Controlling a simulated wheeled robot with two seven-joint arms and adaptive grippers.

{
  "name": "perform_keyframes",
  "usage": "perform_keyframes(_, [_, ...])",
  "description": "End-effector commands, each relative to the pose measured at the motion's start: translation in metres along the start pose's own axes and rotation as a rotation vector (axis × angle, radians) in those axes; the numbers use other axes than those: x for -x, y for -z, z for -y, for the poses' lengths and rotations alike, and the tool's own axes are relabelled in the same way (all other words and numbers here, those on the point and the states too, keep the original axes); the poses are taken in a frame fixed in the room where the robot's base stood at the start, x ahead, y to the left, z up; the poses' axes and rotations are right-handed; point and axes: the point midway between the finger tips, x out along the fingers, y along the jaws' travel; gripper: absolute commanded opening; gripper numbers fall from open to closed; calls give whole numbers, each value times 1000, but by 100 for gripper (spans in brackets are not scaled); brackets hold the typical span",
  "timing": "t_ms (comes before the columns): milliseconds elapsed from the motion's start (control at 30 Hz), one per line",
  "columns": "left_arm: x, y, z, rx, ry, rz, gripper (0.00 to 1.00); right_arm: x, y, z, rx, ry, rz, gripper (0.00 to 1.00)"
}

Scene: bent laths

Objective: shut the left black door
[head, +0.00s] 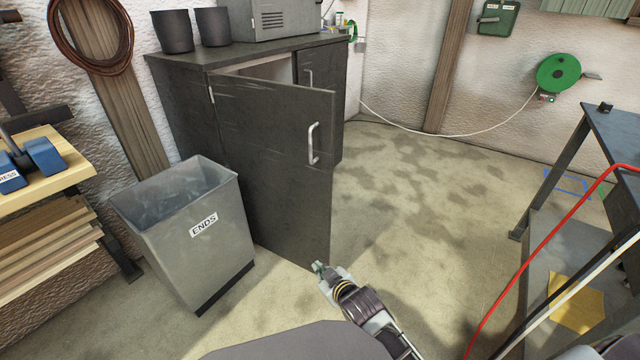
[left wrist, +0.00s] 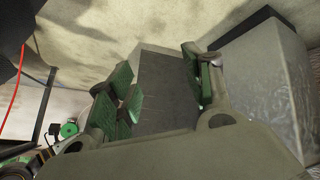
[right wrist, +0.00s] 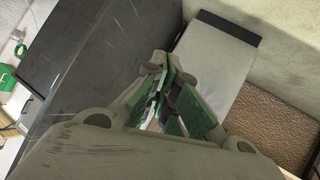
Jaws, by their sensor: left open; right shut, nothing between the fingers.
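The left black door (head: 270,150) stands ajar from its dark cabinet (head: 185,110), with a gap along its top edge. Its silver handle (head: 314,143) is near its free edge. The door (right wrist: 95,60) also fills the left of the right wrist view. My right gripper (head: 319,268) appears just below the door's lower free corner in the head view. It is shut and empty (right wrist: 165,90), apart from the handle. My left gripper (left wrist: 162,88) is outside the head view; the left wrist view shows its fingers spread, with a dark grey panel beyond them.
A grey ENDS bin (head: 195,235) stands close left of the door. The cabinet's right door (head: 325,85) has its own handle. A dark metal bench (head: 610,130) and a red hose (head: 520,265) are at the right. The floor (head: 430,210) between is clear.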

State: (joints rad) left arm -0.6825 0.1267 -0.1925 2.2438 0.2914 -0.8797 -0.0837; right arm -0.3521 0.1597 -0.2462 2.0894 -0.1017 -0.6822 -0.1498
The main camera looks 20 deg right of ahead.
Motion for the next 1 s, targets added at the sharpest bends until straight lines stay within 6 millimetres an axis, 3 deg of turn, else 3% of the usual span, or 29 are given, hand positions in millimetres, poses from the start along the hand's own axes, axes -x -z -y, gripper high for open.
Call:
perform_keyframes(200, [18,12,-3,-15,18,28,51,-4,42,-37,204,-134,-53,0])
perform_keyframes(500, [34,17,-2,-30,46,82,51,-3,85,-71,494,-304,-103,0])
perform_keyframes(733, [46,16,0,-35,70,132,51,1,113,-88,731,-424,-129,0])
perform_keyframes(1000, [56,6,4,-32,100,205,51,6,135,-93,1013,-540,-147,0])
